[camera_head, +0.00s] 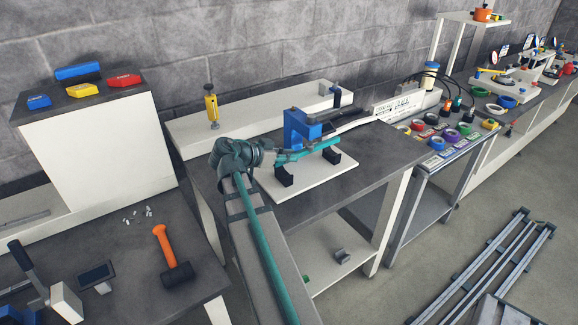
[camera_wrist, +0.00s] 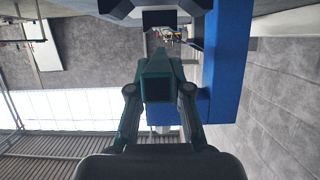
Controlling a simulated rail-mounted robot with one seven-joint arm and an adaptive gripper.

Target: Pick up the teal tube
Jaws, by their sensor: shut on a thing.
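The teal tube (camera_head: 318,147) is a square-section bar at the white fixture plate (camera_head: 335,177), beside the blue block (camera_head: 297,128) and above two black supports (camera_head: 284,177). My gripper (camera_head: 287,157) is at its near left end. In the wrist view, the tube's dark square end (camera_wrist: 158,88) faces the camera between the two fingers of my gripper (camera_wrist: 159,78), which are shut on it. The blue block (camera_wrist: 229,65) stands close on the right. I cannot tell whether the tube still touches the supports.
A yellow cylinder (camera_head: 211,106) stands on the white ledge behind. Colored rings and parts lie on the right-hand bench (camera_head: 475,153). An orange-handled mallet (camera_head: 165,250) lies on the left bench. The dark tabletop (camera_head: 385,150) is clear right of the plate.

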